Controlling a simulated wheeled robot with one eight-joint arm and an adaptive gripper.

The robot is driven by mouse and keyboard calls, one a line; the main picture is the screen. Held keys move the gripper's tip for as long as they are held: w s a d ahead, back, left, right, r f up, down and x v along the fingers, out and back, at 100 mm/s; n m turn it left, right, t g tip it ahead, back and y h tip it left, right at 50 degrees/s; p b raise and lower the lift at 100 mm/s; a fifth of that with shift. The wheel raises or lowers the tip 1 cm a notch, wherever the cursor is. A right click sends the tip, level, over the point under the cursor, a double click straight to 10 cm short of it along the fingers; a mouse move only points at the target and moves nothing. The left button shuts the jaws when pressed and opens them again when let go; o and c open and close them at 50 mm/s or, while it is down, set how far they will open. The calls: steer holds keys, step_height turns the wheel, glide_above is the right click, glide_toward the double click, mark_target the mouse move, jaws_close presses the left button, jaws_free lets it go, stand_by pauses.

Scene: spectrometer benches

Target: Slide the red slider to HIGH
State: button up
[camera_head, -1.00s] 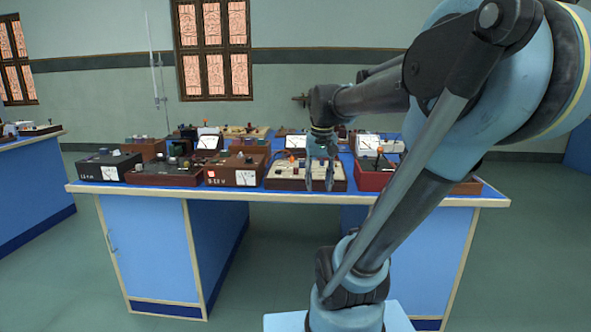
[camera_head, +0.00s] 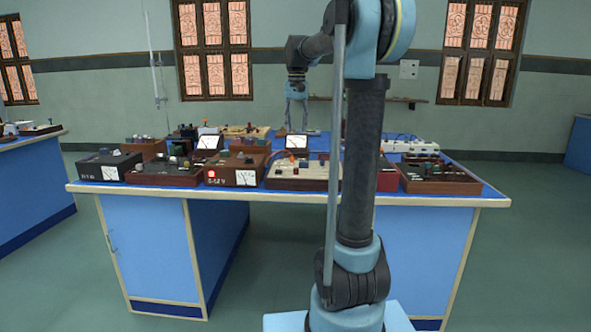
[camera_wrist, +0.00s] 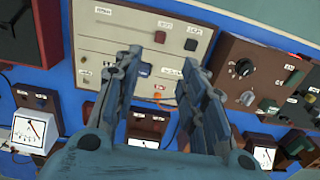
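A small red part (camera_wrist: 159,87) shows on a cream-topped panel (camera_wrist: 125,28) between my fingers in the wrist view, too small to identify. A red-lit square (camera_head: 211,174) is on the front of a brown box (camera_head: 238,170) in the head view. My gripper (camera_head: 297,124) is raised over the back of the bench, fingers pointing down, apart and empty. In the wrist view my gripper (camera_wrist: 160,62) is open above the cream panel, touching nothing that I can see.
The blue bench (camera_head: 300,193) is crowded with instrument boxes. A black meter box (camera_head: 108,166) stands at the left, and a dark brown box (camera_head: 437,176) at the right. My arm hides part of a red box (camera_head: 388,180). There is free air above the boxes.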

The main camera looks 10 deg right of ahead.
mark_target(296, 171)
step_height(296, 171, down, 17)
steer(key=shift+w+f, duration=0.15)
stand_by(0.6)
jaws_close()
